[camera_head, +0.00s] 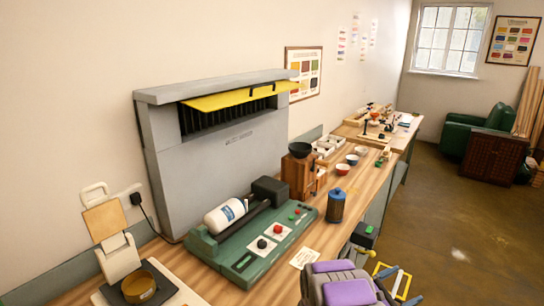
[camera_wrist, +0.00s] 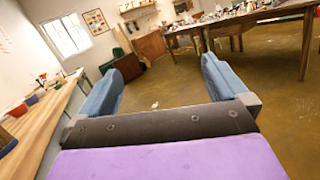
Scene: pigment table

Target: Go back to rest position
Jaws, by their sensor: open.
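My gripper (camera_wrist: 167,88) shows in the wrist view with its two blue fingers wide apart. Nothing is between the fingers; floor and the far side of the room show through the gap. In the head view my purple and grey arm is low at the bottom edge, right of the workbench (camera_head: 217,285).
Open floor (camera_head: 445,225) lies to the right. The wrist view shows another table (camera_wrist: 240,20).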

